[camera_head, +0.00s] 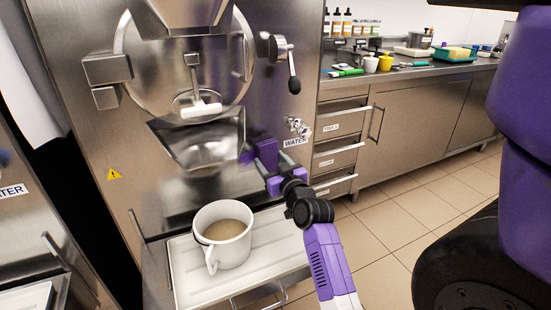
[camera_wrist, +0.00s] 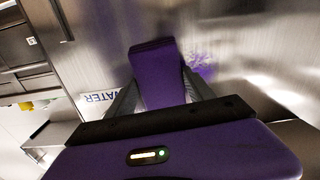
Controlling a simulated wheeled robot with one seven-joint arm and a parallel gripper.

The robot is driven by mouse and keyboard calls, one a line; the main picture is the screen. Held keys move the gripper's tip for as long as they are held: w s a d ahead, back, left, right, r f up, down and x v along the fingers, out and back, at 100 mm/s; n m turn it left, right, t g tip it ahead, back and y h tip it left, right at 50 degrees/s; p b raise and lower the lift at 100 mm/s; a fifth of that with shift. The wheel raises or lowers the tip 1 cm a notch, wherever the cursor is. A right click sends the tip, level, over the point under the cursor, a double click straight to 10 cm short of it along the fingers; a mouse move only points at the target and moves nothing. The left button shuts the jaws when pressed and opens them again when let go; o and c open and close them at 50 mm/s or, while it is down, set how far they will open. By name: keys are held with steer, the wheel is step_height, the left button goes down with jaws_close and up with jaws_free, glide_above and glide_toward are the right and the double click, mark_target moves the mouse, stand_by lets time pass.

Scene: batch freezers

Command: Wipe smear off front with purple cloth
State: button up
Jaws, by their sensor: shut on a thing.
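The steel front (camera_head: 180,185) of the batch freezer fills the left and middle of the head view. My gripper (camera_head: 267,163) is at the front, left of and below the WATER label. It is shut on a folded purple cloth (camera_head: 264,150). In the wrist view, my gripper (camera_wrist: 160,95) holds the cloth (camera_wrist: 153,68) upright between its fingers. A purple smear (camera_wrist: 205,72) shows on the steel just right of the cloth. In the head view, a bit of smear (camera_head: 246,157) shows left of the cloth. I cannot tell whether the cloth touches the steel.
A white pot (camera_head: 224,236) with tan contents stands on a white tray (camera_head: 190,285) below the spout. A tap (camera_head: 299,128) and a black-knobbed lever (camera_head: 290,70) stick out near my gripper. A counter (camera_head: 420,75) with bottles and cups stands to the right.

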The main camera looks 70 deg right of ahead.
mark_target(238, 162)
steer(key=shift+w+a+p, duration=0.55)
steer(key=shift+w+a, duration=0.15)
steer(key=shift+w, duration=0.15)
steer(key=w+a+p, duration=0.1)
steer(key=p, duration=0.2)
steer(key=shift+w+a+r, duration=0.15)
steer(key=shift+w+a, duration=0.25)
steer(key=shift+w+a+p, duration=0.3)
steer(key=shift+p, duration=0.3)
steer(key=shift+w+a+p, duration=0.45)
steer(key=shift+w+p, duration=0.2)
steer(key=shift+p, duration=0.55)
steer(key=shift+w+a+f, duration=0.2)
steer(key=shift+w+f, duration=0.05)
steer(key=shift+w+a+r+b, duration=0.1)
steer(key=shift+w+a+b, duration=0.3)
steer(key=shift+w, duration=0.15)
steer(key=shift+a, duration=0.1)
steer(key=shift+v, duration=2.95)
